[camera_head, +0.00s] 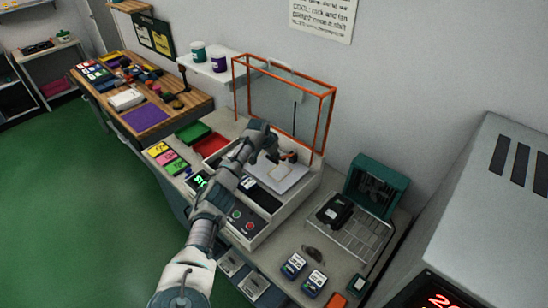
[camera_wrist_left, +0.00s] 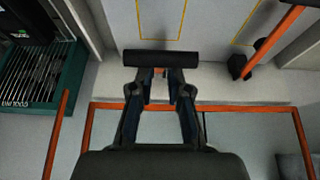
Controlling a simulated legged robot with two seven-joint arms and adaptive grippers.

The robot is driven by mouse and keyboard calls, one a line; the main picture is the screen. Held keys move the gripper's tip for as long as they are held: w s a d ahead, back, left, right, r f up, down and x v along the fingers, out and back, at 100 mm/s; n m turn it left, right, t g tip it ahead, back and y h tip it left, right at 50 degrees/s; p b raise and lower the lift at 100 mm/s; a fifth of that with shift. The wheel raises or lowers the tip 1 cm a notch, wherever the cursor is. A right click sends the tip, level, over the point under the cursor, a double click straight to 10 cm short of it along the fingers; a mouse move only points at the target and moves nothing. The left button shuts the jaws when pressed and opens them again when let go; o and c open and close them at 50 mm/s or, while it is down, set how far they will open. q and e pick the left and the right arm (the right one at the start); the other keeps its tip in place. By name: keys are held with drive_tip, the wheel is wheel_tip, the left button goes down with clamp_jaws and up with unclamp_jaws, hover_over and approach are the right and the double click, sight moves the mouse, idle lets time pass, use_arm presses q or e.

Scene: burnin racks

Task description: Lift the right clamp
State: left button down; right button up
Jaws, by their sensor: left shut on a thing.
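My left arm reaches over the white fixture, with my left gripper (camera_head: 273,157) low above its tray area in the head view. In the left wrist view the gripper (camera_wrist_left: 160,75) is shut on a black bar-shaped handle, the right clamp (camera_wrist_left: 160,58). The fingers hide most of the rest of this clamp. A second clamp, with an orange arm and black grip (camera_wrist_left: 237,66), stands apart to the right in the wrist view. A pale plate with a yellow outline (camera_head: 279,171) lies beside the gripper. My right gripper is not seen.
An orange-framed clear cover (camera_head: 332,112) stands raised behind the fixture (camera_head: 262,238). A teal unit with a wire rack (camera_head: 376,186) is to the right. Red (camera_head: 209,145) and green (camera_head: 193,132) trays lie to the left. A large grey machine (camera_head: 490,205) fills the right side.

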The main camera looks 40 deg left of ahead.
use_arm(q)
drive_tip(key=shift+w+r, duration=0.15)
drive_tip(key=shift+r, duration=0.1)
unclamp_jaws()
drive_tip(key=shift+a+f, duration=0.15)
drive_tip(key=shift+f, duration=0.1)
drive_tip(key=v, duration=1.1)
drive_tip(key=shift+r, duration=0.4)
